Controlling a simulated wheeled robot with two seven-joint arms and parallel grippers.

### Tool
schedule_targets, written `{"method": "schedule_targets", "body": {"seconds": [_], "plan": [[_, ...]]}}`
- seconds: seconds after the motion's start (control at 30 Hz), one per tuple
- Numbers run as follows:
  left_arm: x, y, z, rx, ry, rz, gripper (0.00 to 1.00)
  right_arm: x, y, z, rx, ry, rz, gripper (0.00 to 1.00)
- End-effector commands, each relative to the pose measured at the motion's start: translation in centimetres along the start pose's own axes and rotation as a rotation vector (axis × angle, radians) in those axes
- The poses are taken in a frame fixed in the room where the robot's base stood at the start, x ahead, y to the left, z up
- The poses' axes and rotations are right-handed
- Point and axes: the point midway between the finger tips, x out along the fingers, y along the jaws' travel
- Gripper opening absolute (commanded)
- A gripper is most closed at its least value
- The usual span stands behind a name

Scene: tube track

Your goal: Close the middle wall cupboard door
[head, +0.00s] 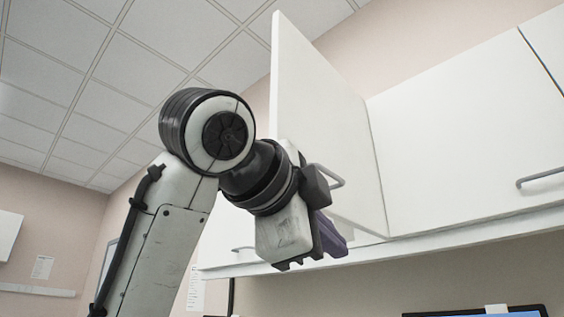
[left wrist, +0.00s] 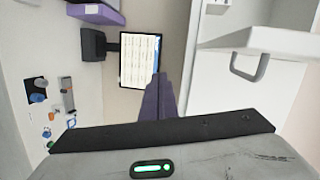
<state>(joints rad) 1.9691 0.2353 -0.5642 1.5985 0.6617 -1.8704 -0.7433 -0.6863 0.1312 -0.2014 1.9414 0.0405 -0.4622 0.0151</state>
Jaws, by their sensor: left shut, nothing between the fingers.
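The middle wall cupboard door (head: 325,115) is a white panel standing open, swung out from the row of wall cupboards. Its grey bar handle (head: 338,180) is near the lower edge, partly hidden behind my left wrist. My left gripper (head: 335,238), with purple fingers, is beside the lower part of the door; I cannot tell in the head view whether it touches. In the left wrist view, the fingers (left wrist: 158,97) are together and empty. The door (left wrist: 265,40) and its handle (left wrist: 250,66) are to their right, apart from them. My right gripper is out of view.
A closed white cupboard door (head: 470,130) with a handle (head: 541,177) is to the right. Another handle (head: 243,248) shows at the lower left. A monitor (left wrist: 140,60) and small items (left wrist: 52,115) show in the left wrist view.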

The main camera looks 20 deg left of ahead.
Motion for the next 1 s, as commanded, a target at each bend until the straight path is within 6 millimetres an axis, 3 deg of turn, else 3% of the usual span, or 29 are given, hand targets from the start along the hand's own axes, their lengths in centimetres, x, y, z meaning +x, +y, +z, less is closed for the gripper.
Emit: {"method": "schedule_targets", "body": {"seconds": [0.03, 0.2, 0.3, 0.4, 0.57, 0.83, 1.0], "plan": [[-3.4, -2.5, -0.6, 0.039, -0.012, -0.048, 0.0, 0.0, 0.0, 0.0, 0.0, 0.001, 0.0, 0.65], [-12.0, -7.0, -1.7, 0.139, -0.053, -0.14, 0.0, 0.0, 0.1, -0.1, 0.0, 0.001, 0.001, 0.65], [-15.3, -8.2, -2.0, 0.172, -0.07, -0.173, 0.0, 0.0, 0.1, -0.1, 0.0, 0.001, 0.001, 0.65], [-17.0, -8.7, -2.1, 0.189, -0.078, -0.188, 0.0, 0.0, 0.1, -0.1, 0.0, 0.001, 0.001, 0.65], [-16.5, -9.2, -2.2, 0.197, -0.081, -0.189, 0.0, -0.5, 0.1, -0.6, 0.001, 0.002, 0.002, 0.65], [-12.2, -10.3, -2.1, 0.194, -0.077, -0.187, 0.0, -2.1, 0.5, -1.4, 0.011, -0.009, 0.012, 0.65], [-8.6, -10.8, -1.6, 0.193, -0.082, -0.19, 0.0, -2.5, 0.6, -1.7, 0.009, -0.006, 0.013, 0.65]]}}
